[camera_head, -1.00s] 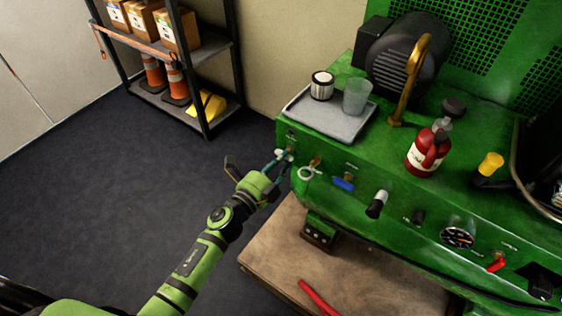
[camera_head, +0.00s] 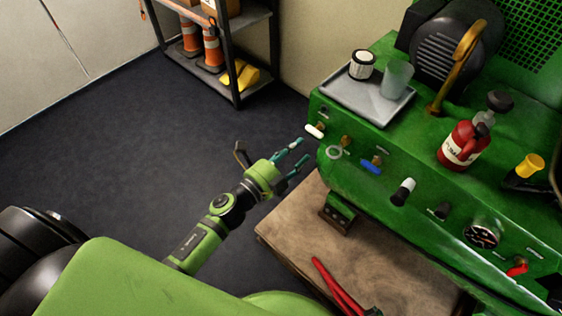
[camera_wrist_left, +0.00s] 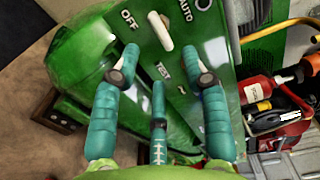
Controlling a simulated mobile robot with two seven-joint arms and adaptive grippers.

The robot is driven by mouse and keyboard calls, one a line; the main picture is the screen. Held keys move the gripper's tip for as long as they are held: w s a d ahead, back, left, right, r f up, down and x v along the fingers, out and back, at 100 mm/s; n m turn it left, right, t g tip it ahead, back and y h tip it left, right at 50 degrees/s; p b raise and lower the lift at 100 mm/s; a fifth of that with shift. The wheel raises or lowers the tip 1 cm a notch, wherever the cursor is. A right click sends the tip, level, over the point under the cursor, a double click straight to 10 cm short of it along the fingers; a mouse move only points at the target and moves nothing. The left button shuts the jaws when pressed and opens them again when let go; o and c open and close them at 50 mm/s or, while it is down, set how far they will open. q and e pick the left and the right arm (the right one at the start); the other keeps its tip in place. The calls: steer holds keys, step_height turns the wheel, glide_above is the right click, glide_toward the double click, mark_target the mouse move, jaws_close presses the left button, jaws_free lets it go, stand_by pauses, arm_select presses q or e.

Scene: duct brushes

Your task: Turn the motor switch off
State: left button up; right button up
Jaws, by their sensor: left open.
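The motor switch (camera_head: 315,131) is a white lever at the left end of the green machine's front panel. In the left wrist view the white lever (camera_wrist_left: 160,31) stands among the labels OFF, AUTO and TEST. Its upper end lies between OFF and AUTO; I cannot tell for sure which setting it marks. My left gripper (camera_head: 301,151) is open and empty, to the left of the panel with a small gap to the switch. In the wrist view its teal fingers (camera_wrist_left: 165,62) are spread below the lever, with nothing between them.
The panel also carries a ring with a key (camera_head: 335,152), a blue handle (camera_head: 371,167) and a black-and-white knob (camera_head: 403,192). A grey tray (camera_head: 340,95) and a red bottle (camera_head: 462,148) stand on top. A shelf (camera_head: 238,98) stands behind; the floor to the left is clear.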

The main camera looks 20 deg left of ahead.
arm_select(q)
steer(key=v, duration=0.6)
steer(key=shift+w, duration=0.1)
steer(key=shift+f, duration=0.1)
